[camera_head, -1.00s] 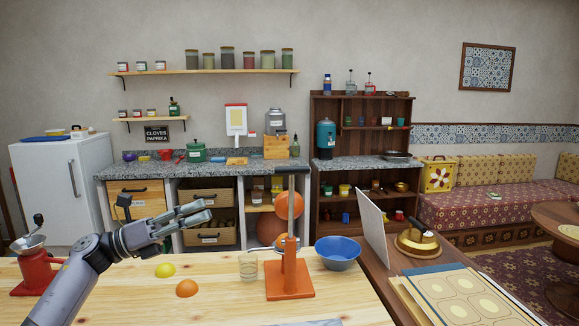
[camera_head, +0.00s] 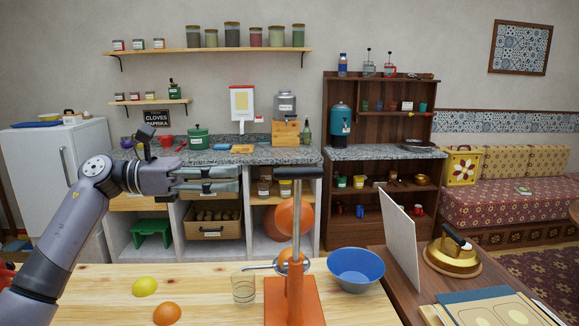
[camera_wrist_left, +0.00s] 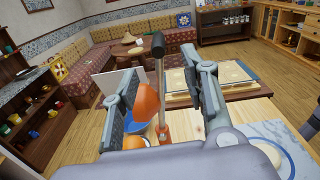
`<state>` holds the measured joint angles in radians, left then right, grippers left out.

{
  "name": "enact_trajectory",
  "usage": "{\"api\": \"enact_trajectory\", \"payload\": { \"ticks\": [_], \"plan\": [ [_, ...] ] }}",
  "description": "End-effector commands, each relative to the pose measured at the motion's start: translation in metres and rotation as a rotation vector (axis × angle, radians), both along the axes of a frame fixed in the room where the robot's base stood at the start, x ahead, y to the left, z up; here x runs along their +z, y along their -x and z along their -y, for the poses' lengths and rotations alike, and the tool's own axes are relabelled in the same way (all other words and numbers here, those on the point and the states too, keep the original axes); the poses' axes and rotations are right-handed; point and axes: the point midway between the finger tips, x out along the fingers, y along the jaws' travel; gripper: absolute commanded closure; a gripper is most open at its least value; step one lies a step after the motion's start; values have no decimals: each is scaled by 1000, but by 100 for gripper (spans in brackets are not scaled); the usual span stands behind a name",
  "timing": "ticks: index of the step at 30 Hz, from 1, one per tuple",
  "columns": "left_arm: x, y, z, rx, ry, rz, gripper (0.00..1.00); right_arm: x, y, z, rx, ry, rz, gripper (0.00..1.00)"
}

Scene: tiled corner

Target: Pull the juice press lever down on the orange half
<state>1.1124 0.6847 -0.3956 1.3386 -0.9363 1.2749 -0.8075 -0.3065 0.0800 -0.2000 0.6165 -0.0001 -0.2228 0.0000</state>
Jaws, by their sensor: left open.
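The orange juice press (camera_head: 290,304) stands on the wooden table. Its upright lever has a black handle (camera_head: 298,172) at the top. A rounded orange part (camera_head: 297,217) is high on the press. What looks like the orange half (camera_head: 291,256) sits lower, partly hidden by the post. My left gripper (camera_head: 240,180) is open and empty, left of the handle at about its height in the head view. In the left wrist view the black handle (camera_wrist_left: 158,45) shows beyond and between the spread fingers, with no visible contact.
A glass (camera_head: 243,288) stands left of the press and a blue bowl (camera_head: 356,269) right of it. A lemon (camera_head: 145,286) and an orange (camera_head: 166,313) lie at the table's left. A white upright panel (camera_head: 401,240) and a gold-coloured lidded thing (camera_head: 452,256) are farther right.

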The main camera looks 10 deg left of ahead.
Motion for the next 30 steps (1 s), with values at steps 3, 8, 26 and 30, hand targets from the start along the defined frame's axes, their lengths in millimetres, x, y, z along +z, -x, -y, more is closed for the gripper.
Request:
{"api": "enact_trajectory", "payload": {
  "ticks": [3,8,26,30],
  "plan": [
    [3,-5,28,-5,0,-1,59,11,-1,0,0,-1,3,60],
    [3,-11,62,-4,1,-1,59,22,-6,0,1,-1,10,60],
    [0,-23,115,0,1,-1,59,36,-9,-1,1,-2,15,60],
    [0,-23,115,0,1,-1,60,36,-9,-1,0,-2,14,60]
  ]
}}
